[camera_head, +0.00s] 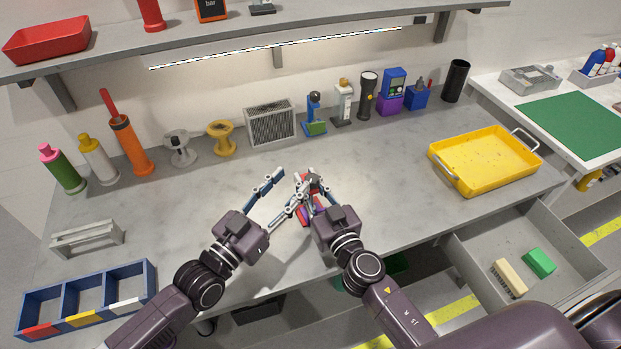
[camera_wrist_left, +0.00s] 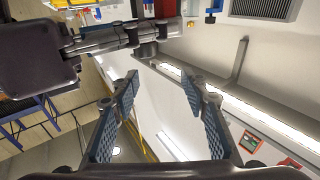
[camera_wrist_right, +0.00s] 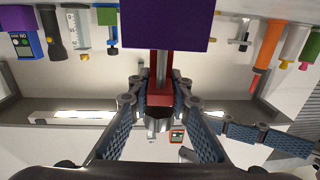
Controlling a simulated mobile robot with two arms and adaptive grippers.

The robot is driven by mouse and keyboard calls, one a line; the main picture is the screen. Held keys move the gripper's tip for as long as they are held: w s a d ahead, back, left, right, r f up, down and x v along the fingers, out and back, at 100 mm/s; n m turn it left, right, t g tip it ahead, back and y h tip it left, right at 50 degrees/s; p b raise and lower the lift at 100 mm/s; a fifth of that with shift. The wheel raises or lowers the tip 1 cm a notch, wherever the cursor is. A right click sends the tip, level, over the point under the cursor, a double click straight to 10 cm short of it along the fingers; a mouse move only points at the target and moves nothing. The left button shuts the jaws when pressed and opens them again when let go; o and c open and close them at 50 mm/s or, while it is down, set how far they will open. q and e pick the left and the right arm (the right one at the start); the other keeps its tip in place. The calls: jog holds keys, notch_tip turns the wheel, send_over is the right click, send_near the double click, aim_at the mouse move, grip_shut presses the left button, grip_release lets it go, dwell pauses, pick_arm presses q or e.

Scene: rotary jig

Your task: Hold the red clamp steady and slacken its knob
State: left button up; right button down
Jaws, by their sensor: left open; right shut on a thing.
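The red clamp (camera_head: 299,179) is near the middle of the bench, mostly hidden by my fingers. In the right wrist view the red clamp (camera_wrist_right: 160,98) sits between the fingers of my right gripper (camera_wrist_right: 158,104), which is shut on it. A purple block (camera_wrist_right: 167,22) is beyond it, and a grey rounded end, perhaps the knob (camera_wrist_right: 158,126), is nearer the camera. My left gripper (camera_head: 291,182) is open just left of the clamp in the head view. In the left wrist view my left gripper (camera_wrist_left: 160,80) has nothing between its fingers.
A yellow tray (camera_head: 449,167) is at the right and a blue divided bin (camera_head: 104,280) at the front left. A grey rack (camera_head: 87,240) is behind the bin. Bottles and tools line the back wall. An open drawer (camera_head: 480,240) juts out front right. Bench beside the arms is clear.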

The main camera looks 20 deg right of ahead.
aim_at(311, 178)
pick_arm(q)
jog(key=shift+a+f+m+g+h, duration=1)
jog(key=shift+a+m+g, duration=1.6)
jog(key=shift+g, duration=1.3)
jog(key=d, duration=0.3)
jog(key=w+d, duration=0.1)
jog(key=d, duration=0.3)
jog(key=w+d, duration=0.1)
jog(key=d, duration=0.3)
jog(key=shift+w+d, duration=0.1)
jog(key=shift+d, duration=0.1)
